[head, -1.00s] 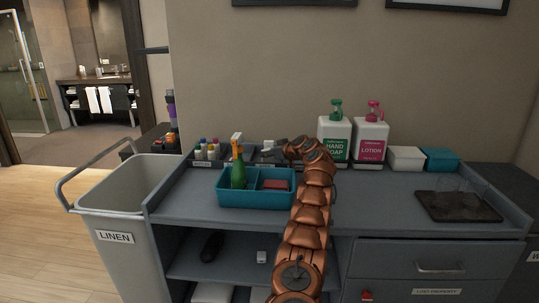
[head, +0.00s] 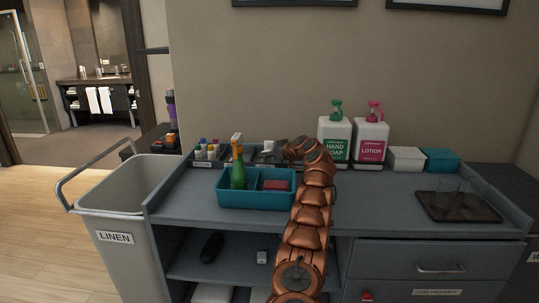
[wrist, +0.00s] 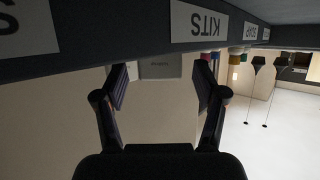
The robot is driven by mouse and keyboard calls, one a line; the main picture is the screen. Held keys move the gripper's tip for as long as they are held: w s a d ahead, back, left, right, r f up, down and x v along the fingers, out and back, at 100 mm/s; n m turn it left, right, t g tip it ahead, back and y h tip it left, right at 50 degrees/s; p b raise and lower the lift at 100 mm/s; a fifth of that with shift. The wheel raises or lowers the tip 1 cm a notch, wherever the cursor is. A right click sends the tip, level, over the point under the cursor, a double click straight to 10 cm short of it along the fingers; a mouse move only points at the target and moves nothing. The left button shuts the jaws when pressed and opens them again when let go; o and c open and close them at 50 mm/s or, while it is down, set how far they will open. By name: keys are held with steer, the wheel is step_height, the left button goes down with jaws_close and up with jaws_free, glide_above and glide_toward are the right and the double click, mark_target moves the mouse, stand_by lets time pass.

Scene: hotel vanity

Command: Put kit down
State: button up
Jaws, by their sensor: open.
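My gripper (wrist: 162,85) is open in the wrist view, with its two dark fingers apart. The KITS label (wrist: 199,23) appears upside down on that dark wall. In the head view my gripper (head: 280,150) is at the organizer (head: 230,164) along the back of the cart top, and its fingers are small and partly hidden by my wrist.
A teal caddy (head: 256,200) with a green spray bottle (head: 238,172) and red item stands in front. Soap (head: 334,142) and lotion (head: 371,142) pumps stand right of my arm. A dark tray (head: 459,213) with glasses lies at the right. The cart top between is clear.

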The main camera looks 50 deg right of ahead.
steer(key=shift+s+r+b, duration=0.1)
steer(key=shift+s+b, duration=0.1)
steer(key=shift+b, duration=0.25)
steer(key=shift+b+v, duration=0.95)
steer(key=shift+v, duration=0.05)
steer(key=b+v, duration=0.3)
steer(key=v, duration=0.6)
steer(key=shift+s, duration=0.3)
steer(key=shift+r, duration=0.15)
